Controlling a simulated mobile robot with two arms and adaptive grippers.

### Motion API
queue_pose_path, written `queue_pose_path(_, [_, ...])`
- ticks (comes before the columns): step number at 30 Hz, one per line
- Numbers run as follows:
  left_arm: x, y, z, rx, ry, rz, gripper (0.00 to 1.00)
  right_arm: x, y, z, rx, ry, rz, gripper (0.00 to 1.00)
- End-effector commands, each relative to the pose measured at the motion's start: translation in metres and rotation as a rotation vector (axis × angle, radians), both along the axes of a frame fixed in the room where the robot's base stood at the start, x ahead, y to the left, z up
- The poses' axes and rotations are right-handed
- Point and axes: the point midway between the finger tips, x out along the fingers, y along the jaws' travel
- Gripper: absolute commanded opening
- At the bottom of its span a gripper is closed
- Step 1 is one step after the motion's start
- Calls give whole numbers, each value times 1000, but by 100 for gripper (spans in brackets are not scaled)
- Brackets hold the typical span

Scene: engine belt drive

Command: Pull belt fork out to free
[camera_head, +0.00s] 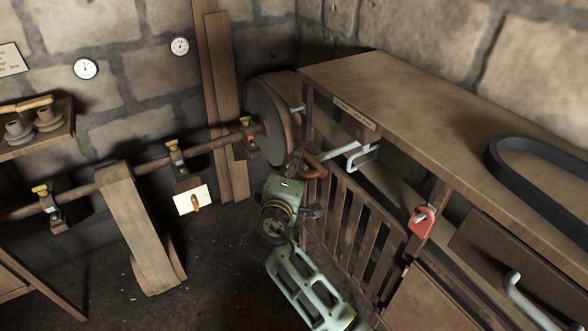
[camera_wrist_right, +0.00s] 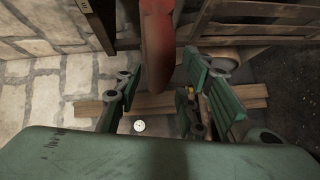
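The belt fork (camera_head: 345,151) is a pale grey rod with a bent bracket, at the near side of the bench beside the large pulley wheel (camera_head: 268,120). A red handle (camera_head: 313,168) shows at its left end; whether they are joined is unclear. My right gripper (camera_head: 303,184) is green and sits at the red handle, partly covering it. My left gripper is in neither view.
A wooden slatted gate (camera_head: 350,215) stands right of my arm below the bench (camera_head: 420,95). A black belt (camera_head: 525,165) lies on the bench top. A line shaft (camera_head: 100,180) runs along the left wall.

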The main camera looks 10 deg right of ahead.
Motion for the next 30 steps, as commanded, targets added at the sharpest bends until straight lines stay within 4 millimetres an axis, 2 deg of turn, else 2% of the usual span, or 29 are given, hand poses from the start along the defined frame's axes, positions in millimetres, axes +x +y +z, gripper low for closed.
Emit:
queue_pose_path(5, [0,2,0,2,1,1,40,-12,6,2,1,-1,2,36])
queue_pose_path(12, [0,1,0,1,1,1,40,-49,23,6,3,2,1,36])
queue_pose_path(16, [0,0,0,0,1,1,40,-62,29,9,1,1,2,36])
queue_pose_path(21, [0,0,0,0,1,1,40,-68,32,10,0,1,1,36])
queue_pose_path(30, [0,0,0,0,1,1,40,-68,32,10,0,1,1,36])
